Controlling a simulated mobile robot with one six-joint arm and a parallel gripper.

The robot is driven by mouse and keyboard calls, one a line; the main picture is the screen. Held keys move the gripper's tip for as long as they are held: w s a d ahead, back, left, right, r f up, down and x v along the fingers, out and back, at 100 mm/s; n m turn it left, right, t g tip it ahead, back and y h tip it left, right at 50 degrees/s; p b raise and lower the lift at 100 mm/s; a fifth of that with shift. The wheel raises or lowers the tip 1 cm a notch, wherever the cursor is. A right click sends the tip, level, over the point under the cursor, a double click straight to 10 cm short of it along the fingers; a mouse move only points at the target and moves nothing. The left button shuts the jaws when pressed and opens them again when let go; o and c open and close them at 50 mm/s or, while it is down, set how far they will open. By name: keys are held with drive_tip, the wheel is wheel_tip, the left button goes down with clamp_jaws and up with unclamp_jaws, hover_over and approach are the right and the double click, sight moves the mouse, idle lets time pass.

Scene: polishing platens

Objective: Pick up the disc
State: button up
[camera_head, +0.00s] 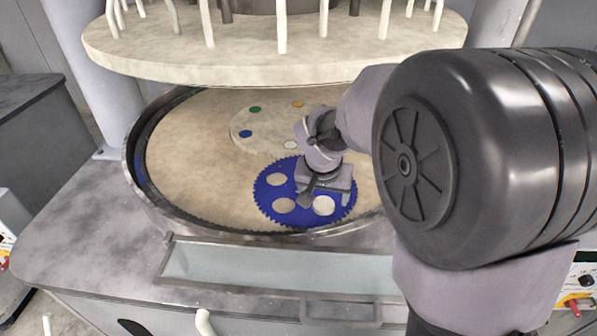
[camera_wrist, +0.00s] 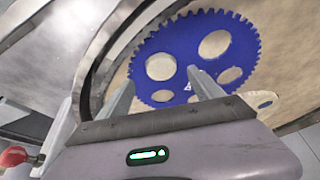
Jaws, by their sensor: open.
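A pale grey disc (camera_head: 324,206) lies in one of the round holes of a blue toothed carrier (camera_head: 266,190), on the tan lower platen. In the wrist view the disc (camera_wrist: 161,67) shows a little paler than the other holes of the carrier (camera_wrist: 185,32), which show tan. My gripper (camera_head: 326,200) is open and empty above the carrier, close over the disc. In the wrist view the fingertips (camera_wrist: 161,77) stand apart on either side of the disc. I cannot tell how high they are above it.
The lower platen (camera_head: 190,150) has a raised rim around it. A central plate (camera_head: 268,128) bears coloured dots. The upper platen (camera_head: 270,62) hangs above and behind my gripper. A trough (camera_head: 270,268) runs along the front.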

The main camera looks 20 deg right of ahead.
sight(325, 206)
drive_tip(key=b+x, duration=0.1)
drive_tip(key=x, duration=0.4)
drive_tip(key=shift+w+f+b, duration=0.15)
drive_tip(key=shift+w+b, duration=0.05)
drive_tip(key=shift+b, duration=0.1)
drive_tip(key=shift+s, duration=0.3)
drive_tip(key=c, duration=1.4)
drive_tip(key=shift+f, duration=0.1)
drive_tip(key=shift+c, duration=0.8)
